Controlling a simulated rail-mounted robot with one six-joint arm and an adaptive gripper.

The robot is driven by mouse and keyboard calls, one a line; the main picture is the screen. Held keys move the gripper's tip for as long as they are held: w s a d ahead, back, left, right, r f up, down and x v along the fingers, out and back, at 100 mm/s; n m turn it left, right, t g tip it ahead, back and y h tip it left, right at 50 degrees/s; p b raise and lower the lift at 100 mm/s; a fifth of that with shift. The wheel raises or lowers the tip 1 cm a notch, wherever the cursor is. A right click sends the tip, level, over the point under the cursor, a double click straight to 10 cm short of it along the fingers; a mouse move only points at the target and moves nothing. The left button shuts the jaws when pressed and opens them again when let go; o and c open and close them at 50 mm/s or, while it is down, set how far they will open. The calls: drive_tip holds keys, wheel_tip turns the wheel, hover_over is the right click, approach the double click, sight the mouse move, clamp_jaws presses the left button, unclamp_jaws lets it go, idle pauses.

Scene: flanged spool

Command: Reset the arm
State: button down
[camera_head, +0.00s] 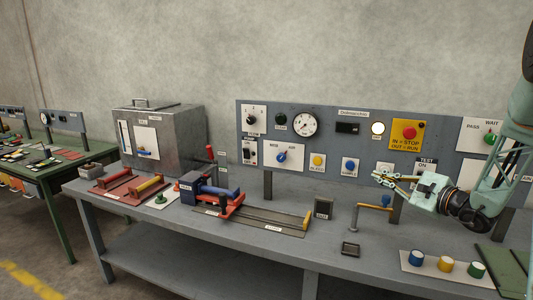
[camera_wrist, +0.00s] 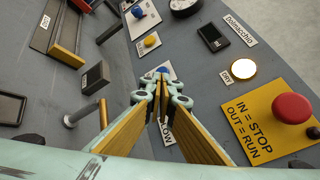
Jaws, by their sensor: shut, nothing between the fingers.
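My gripper (camera_head: 386,179) is at the right in the head view, raised above the grey bench and in front of the control panel (camera_head: 330,120). It points left and is empty. In the wrist view my gripper (camera_wrist: 160,78) shows its yellow-lined fingers meeting at the tips, shut with nothing between them. The panel fills the upper right of the wrist view, with the red button on its yellow plate (camera_wrist: 268,122) close to the fingers at the right. No flanged spool can be clearly made out.
A white board with blue, yellow and green knobs (camera_head: 445,264) lies at the front right. A vise-like fixture (camera_head: 208,192) and a metal box (camera_head: 160,138) are farther left. A green table (camera_head: 50,155) stands beyond.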

drive_tip(key=s+a+r+n+g+y, duration=0.25)
drive_tip(key=s+a+r, duration=0.2)
drive_tip(key=a, duration=0.55)
drive_tip(key=s+a+r+n+g+y, duration=0.1)
drive_tip(key=s+a+r+n+g, duration=0.2)
drive_tip(key=s+a, duration=0.45)
drive_tip(key=s+a+r+n+g, duration=0.3)
drive_tip(key=s+a+n+g, duration=0.25)
drive_tip(key=s+a, duration=0.95)
drive_tip(key=s+n+g+h, duration=0.2)
drive_tip(key=s+n+h, duration=0.3)
drive_tip(key=s, duration=1.5)
drive_tip(key=s+d+n+t+h, duration=0.1)
drive_tip(key=s+d+n+h, duration=0.3)
drive_tip(key=s+d, duration=0.6)
drive_tip(key=shift+s+d+f+t+h+p, duration=0.2)
drive_tip(key=shift+s+t+h+p, duration=0.2)
drive_tip(key=shift+s+h, duration=1.2)
drive_tip(key=shift+s+y, duration=0.35)
drive_tip(key=shift+y, duration=0.1)
